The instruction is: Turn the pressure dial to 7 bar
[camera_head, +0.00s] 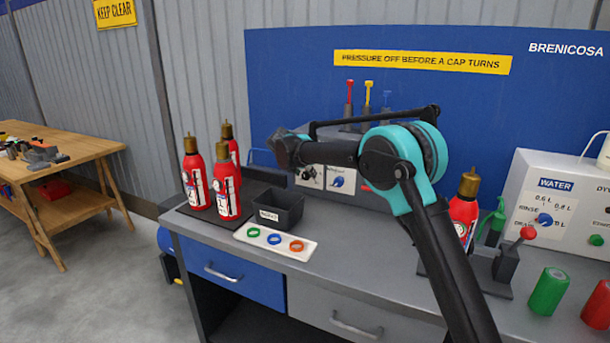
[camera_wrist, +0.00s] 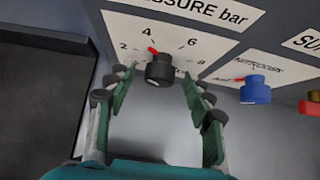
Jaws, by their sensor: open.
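The pressure dial (camera_wrist: 159,68) is a black knob with a red pointer on a white panel (camera_wrist: 215,45) headed "PRESSURE bar" in the wrist view. The scale shows 2, 4, 6 and 8, and the red pointer points up and slightly left, close to 4. I cannot tell whether the fingertips reach past the knob's face; no contact shows. In the head view my gripper (camera_head: 284,150) is in front of the panel, whose left part it partly hides.
A blue nitrogen knob (camera_wrist: 255,90) sits right of the dial. In the head view, a dark bin (camera_head: 278,212) and a white tray of coloured rings (camera_head: 275,242) are below my gripper. Red extinguishers (camera_head: 195,178) stand left; another (camera_head: 464,207) stands right.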

